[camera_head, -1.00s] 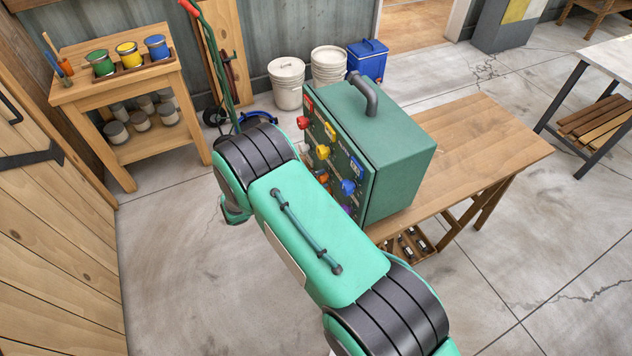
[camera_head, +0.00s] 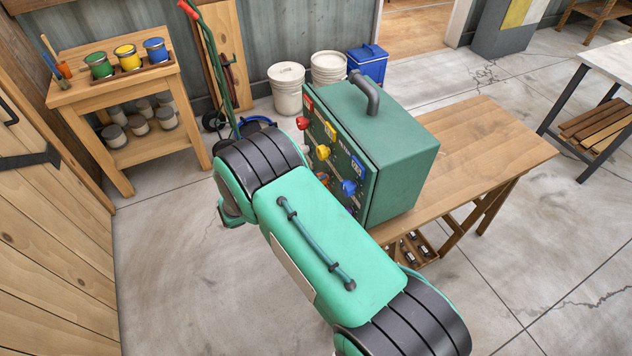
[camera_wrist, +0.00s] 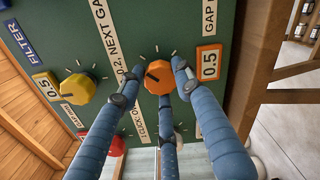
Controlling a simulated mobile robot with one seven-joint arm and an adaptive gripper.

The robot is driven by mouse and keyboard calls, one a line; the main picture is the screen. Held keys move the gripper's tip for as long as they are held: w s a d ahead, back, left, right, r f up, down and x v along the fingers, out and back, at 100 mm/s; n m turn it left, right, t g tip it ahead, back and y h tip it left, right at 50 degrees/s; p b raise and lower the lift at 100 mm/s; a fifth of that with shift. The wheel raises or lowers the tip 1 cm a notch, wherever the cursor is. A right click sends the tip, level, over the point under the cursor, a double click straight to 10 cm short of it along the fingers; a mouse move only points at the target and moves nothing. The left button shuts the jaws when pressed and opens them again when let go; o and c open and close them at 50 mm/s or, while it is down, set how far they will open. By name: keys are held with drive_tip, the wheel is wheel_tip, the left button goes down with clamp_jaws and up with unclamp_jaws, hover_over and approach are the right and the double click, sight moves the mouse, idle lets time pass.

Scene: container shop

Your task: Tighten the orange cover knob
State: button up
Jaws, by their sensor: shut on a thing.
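The orange cover knob (camera_wrist: 158,77) sits on the front panel (camera_wrist: 140,25) of the green cabinet (camera_head: 405,160), beside an orange plate marked 0.5 (camera_wrist: 209,63). A dark pointer line and pale tick marks show around it. My gripper (camera_wrist: 157,84) has its blue fingers closed around the knob, with tips at its left, right and lower sides. In the head view my arm covers my gripper and part of the panel; a bit of orange (camera_head: 321,177) shows just beyond the arm.
A yellow knob (camera_wrist: 77,88) and a red knob (camera_wrist: 117,145) are on the same panel near my fingers. The cabinet stands on a wooden bench (camera_head: 490,150). A shelf with paint cans (camera_head: 128,56) is at the back left.

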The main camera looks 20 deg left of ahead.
drive_tip(key=shift+s+d, duration=0.1)
drive_tip(key=o, duration=1.2)
drive_tip(key=shift+s, duration=0.1)
drive_tip(key=shift+c, duration=0.2)
drive_tip(key=v, duration=1.2)
drive_tip(key=shift+r, duration=0.1)
